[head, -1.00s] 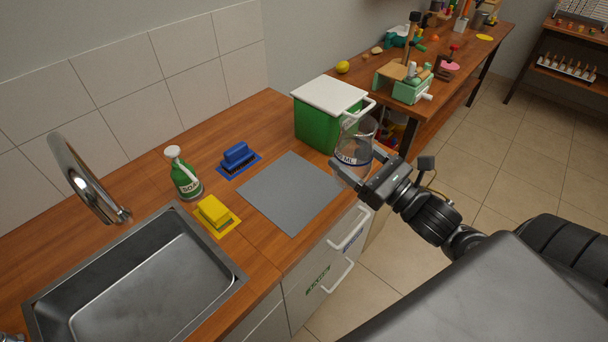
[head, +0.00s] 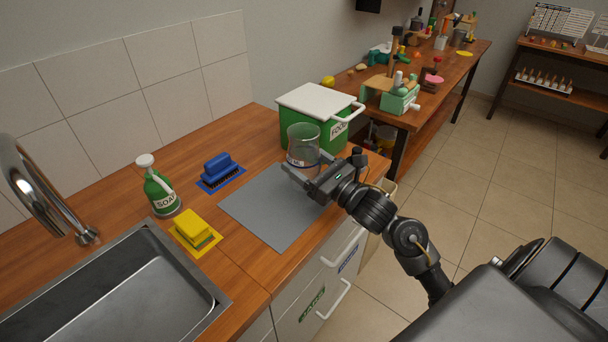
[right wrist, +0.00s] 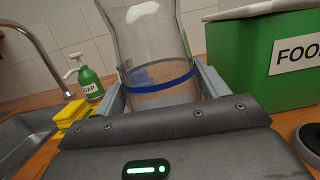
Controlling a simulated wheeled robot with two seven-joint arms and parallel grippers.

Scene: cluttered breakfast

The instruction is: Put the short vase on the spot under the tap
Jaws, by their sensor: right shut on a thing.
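The short vase is a clear glass vessel (head: 303,143) with a blue band and a dark label low on its side. My right gripper (head: 305,172) is shut on it and holds it upright over the back right part of the grey mat. In the right wrist view the vase (right wrist: 153,45) stands between the two fingers (right wrist: 160,92). Whether its base touches the mat is hidden by the gripper. The tap (head: 45,195) curves over the steel sink (head: 140,290) at the left, far from the vase. My left gripper is not in view.
The grey mat (head: 262,215) lies bare on the wooden counter. A green food bin (head: 345,138) with a white lid stands just behind the vase.

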